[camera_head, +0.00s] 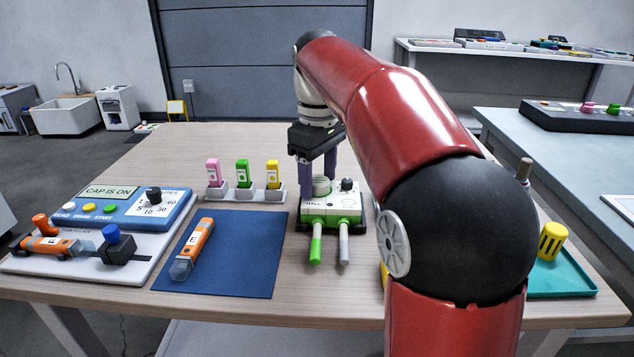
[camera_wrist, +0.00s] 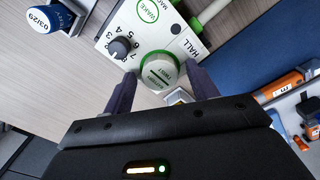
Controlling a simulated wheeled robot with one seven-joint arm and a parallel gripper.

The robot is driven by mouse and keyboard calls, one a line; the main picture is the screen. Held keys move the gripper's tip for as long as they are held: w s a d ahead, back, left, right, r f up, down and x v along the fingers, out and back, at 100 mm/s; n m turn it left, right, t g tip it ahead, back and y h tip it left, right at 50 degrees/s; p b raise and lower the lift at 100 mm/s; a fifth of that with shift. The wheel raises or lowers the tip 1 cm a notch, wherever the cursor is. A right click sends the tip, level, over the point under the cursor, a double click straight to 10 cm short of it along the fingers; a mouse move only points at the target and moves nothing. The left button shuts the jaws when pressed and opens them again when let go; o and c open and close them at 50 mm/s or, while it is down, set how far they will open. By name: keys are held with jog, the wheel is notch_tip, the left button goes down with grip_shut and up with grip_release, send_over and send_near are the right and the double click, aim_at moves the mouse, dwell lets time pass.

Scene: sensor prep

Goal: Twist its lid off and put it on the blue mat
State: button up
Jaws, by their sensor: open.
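My gripper (camera_head: 320,188) points down over the white and green HALL device (camera_head: 345,205), its purple fingers open. A round green-rimmed white piece (camera_wrist: 158,72) on the device sits between the fingertips in the wrist view. I cannot tell whether the fingers touch it. The blue mat (camera_head: 245,262) lies left of the device. An orange sensor (camera_head: 198,240) with a clear end lies on the mat. Another orange sensor (camera_head: 45,243) lies in the white fixture (camera_head: 130,272) at the left, near a blue-topped black block (camera_head: 115,245). Which piece is the task's lid is not clear.
A blue panel (camera_head: 125,215) behind the fixture reads "CAP IS ON". Pink, green and yellow pieces (camera_head: 243,172) stand in grey holders behind the mat. A teal tray (camera_head: 570,275) with a yellow piece (camera_head: 551,240) is at the right. My arm hides part of the table's right side.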

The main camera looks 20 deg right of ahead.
jog(key=c, duration=0.7)
jog(key=shift+n, duration=0.3)
jog(key=n+p, duration=0.1)
jog(key=n, duration=0.1)
jog(key=shift+r+n+p, duration=0.1)
jog(key=shift+n+p, duration=0.2)
jog(key=n+p, duration=0.1)
jog(key=n, duration=0.3)
jog(key=shift+n+p, duration=0.35)
jog(key=shift+n, duration=0.05)
jog(key=n, duration=0.2)
jog(key=shift+n, duration=0.3)
jog(key=n, duration=0.5)
